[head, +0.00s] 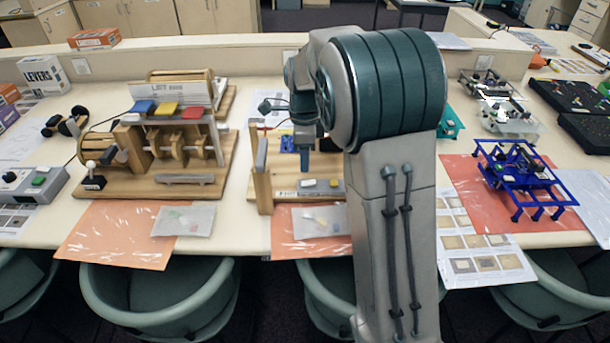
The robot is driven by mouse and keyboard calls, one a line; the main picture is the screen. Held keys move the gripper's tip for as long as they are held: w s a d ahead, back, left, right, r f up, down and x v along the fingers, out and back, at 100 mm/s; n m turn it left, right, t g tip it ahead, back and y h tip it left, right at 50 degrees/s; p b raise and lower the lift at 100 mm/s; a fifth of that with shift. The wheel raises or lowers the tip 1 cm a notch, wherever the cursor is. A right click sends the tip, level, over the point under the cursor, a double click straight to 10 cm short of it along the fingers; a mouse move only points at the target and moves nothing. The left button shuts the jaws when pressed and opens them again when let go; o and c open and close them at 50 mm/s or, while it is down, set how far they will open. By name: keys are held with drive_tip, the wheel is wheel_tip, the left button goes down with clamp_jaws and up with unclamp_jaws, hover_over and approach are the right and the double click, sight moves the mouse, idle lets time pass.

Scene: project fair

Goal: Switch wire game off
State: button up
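The wire game appears to be the wooden stand in the middle of the table, with an upright post (262,172) at its left and a low base (291,190) with partly readable lettering. A small pale and green part (320,184), perhaps its switch, sits on the base; its position is too small to read. My arm hides the right side of the stand. My gripper (304,158) points down above and behind the base, close to the stand. Whether it touches anything, and whether its fingers are apart, cannot be told.
A wooden lever machine (160,185) stands at left, with a grey button box (33,184) beside it. A blue frame model (520,178) stands on an orange sheet at right. Green chairs (160,300) line the front edge. Bags and sheets lie along the front of the table.

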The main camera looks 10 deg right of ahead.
sight(305, 183)
wheel_tip(305, 183, down, 7)
drive_tip(key=shift+f+p, duration=0.1)
drive_tip(key=shift+p, duration=0.2)
clamp_jaws()
